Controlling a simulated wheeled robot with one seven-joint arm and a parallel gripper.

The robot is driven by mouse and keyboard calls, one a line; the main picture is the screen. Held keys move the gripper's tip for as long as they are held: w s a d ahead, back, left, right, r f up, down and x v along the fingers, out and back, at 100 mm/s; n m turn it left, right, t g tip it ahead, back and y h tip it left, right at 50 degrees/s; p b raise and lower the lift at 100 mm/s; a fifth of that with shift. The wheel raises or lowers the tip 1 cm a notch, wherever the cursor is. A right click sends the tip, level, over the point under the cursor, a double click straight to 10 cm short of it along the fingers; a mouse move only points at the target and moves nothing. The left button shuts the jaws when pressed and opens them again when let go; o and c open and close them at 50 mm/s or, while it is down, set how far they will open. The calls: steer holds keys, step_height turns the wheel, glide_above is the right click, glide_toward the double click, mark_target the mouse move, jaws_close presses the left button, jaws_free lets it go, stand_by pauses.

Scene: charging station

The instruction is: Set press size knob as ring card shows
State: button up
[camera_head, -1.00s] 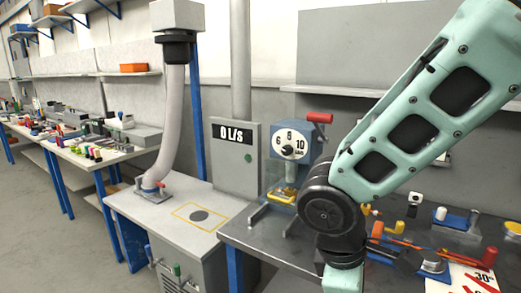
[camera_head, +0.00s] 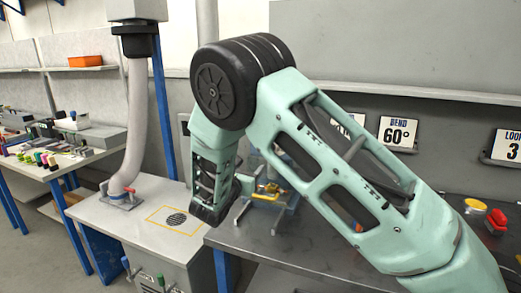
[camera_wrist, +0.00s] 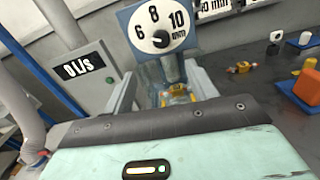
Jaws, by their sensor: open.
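The blue press (camera_wrist: 165,30) is ahead in the wrist view. Its white dial (camera_wrist: 160,17) shows 6, 8 and 10 mm, with the black size knob (camera_wrist: 160,39) at its centre; I cannot tell its setting for certain. A wall card (camera_wrist: 213,5), cut off at the top, seems to read 10 with a small unit; its title is out of frame. My gripper's teal body (camera_wrist: 175,150) fills the bottom of the wrist view, below the knob and apart from it. In the head view my arm hides the dial.
A 0 l/s display box (camera_wrist: 85,75) is left of the press. A white hose (camera_head: 135,125) stands on the left bench. A yellow part (camera_head: 270,188) sits low at the press.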

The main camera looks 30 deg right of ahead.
steer(key=p+x, duration=0.3)
steer(key=x, duration=1.2)
steer(key=shift+d+p, duration=0.25)
steer(key=shift+p, duration=0.1)
steer(key=shift+w, duration=0.1)
steer(key=c, duration=1)
